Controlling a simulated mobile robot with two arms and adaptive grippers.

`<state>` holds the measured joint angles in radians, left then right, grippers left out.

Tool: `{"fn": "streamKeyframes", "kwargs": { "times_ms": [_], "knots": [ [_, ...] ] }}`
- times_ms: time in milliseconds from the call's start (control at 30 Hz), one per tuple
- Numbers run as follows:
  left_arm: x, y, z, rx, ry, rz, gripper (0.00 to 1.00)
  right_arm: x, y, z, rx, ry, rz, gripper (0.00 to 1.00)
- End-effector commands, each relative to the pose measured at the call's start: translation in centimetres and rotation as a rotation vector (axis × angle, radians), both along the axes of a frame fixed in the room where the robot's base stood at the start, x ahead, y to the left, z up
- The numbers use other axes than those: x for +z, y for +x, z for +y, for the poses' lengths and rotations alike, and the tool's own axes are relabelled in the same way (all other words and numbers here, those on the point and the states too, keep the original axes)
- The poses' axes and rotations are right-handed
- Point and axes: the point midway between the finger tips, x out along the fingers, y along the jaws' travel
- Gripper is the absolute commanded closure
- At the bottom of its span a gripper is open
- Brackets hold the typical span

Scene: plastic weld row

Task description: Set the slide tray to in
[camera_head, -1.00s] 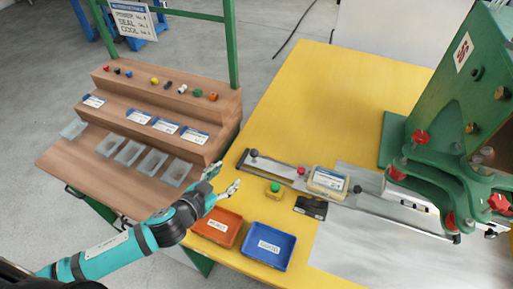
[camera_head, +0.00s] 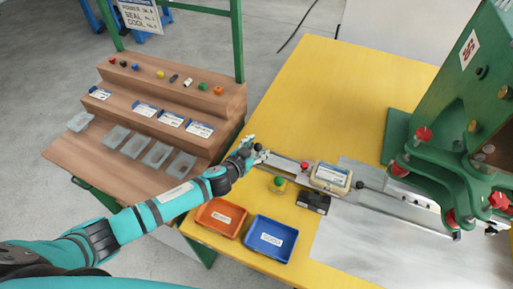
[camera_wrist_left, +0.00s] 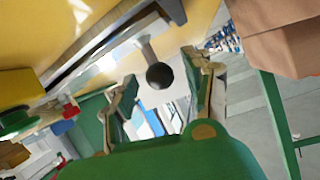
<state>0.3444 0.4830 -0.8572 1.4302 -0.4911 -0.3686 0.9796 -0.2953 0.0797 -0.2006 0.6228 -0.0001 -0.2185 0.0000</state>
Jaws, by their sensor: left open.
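The slide tray (camera_head: 286,163) is a long grey metal strip on the yellow bench, running from the left toward the green press. A labelled clear box (camera_head: 331,176) sits on it. A black ball knob (camera_wrist_left: 159,76) on a short stem stands at its left end. My left gripper (camera_head: 250,148) is at that left end, in front of part of it. In the left wrist view my left gripper (camera_wrist_left: 162,88) is open, with the knob showing between its fingers; whether they touch it I cannot tell. My right gripper is not in view.
The green press (camera_head: 448,120) with red knobs stands at the right. An orange bin (camera_head: 220,217), a blue bin (camera_head: 270,238), a green button on a yellow base (camera_head: 278,184) and a black block (camera_head: 313,202) lie in front of the strip. The bench behind is clear.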

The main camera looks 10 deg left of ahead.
Motion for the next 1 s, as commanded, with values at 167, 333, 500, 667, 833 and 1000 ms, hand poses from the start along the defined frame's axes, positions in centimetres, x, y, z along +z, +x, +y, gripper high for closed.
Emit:
{"fn": "streamKeyframes", "kwargs": {
  "times_ms": [167, 333, 500, 667, 833, 1000],
  "knots": [
    [-0.05, 0.15, -0.02, 0.000, 0.001, 0.000, 0.48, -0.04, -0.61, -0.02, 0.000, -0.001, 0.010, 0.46],
    [-0.04, 0.13, -0.01, 0.000, 0.001, 0.000, 0.56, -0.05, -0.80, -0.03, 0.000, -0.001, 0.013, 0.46],
    [-0.05, 0.12, 0.01, 0.001, 0.001, -0.001, 0.78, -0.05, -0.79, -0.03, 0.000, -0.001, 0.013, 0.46],
    [-0.05, 0.11, 0.01, 0.001, 0.001, -0.001, 0.99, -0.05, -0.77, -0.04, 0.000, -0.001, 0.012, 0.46],
    [-0.05, 0.11, 0.02, 0.001, 0.002, 0.000, 1.00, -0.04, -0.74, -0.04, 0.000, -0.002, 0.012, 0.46],
    [-0.08, 0.05, -0.22, 0.000, -0.001, 0.000, 1.00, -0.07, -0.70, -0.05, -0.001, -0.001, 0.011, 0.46]
  ]
}}
